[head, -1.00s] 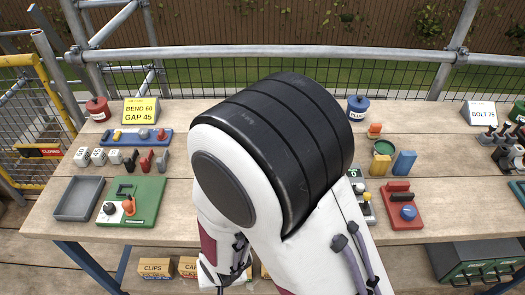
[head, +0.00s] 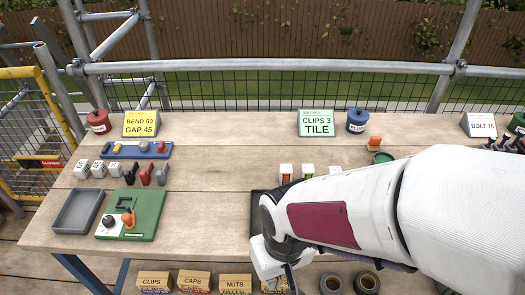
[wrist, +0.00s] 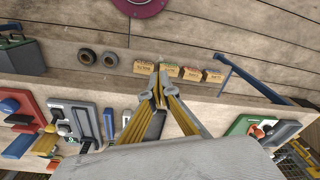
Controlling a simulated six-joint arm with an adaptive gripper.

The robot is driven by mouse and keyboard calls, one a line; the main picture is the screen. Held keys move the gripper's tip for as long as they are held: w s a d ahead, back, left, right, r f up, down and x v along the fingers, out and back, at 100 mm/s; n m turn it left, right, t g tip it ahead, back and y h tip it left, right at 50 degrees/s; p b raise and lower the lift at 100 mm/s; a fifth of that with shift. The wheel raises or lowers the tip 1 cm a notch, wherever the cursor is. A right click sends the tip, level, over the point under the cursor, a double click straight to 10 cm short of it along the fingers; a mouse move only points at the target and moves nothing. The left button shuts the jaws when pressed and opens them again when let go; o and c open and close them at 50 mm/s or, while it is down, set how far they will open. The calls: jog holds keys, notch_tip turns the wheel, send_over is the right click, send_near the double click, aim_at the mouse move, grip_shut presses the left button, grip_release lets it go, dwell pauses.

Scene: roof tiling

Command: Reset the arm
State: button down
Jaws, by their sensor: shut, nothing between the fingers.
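My gripper (wrist: 160,75) shows in the wrist view, its fingers closed together with nothing between them. It is over the front edge of the bench, and small labelled boxes on the deck show just beyond its tips. In the head view my arm reaches in from the lower right across the front of the bench, and the gripper itself is hidden or out of frame there. The arm hides the right front of the bench. A dark tray (head: 256,205) is partly covered by my wrist.
The wooden bench (head: 205,210) has a grey tray (head: 78,211), a green board (head: 146,222) and a blue rack (head: 130,151) at left. A "CLIPS 3 TILE" card (head: 317,123) and blue pot (head: 358,120) stand behind. Labelled boxes (head: 194,281) sit below. The bench's middle left is clear.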

jog(key=s+d+r+m+t, duration=0.2)
jog(key=d+r+m+t, duration=0.2)
jog(key=d+r, duration=1)
notch_tip(320, 180, up, 2)
jog(key=shift+s+d+r+t+h, duration=0.1)
jog(key=shift+s+d+t+h, duration=0.2)
jog(key=shift+d+t+h, duration=0.15)
jog(key=shift+a, duration=0.1)
dwell(0.8)
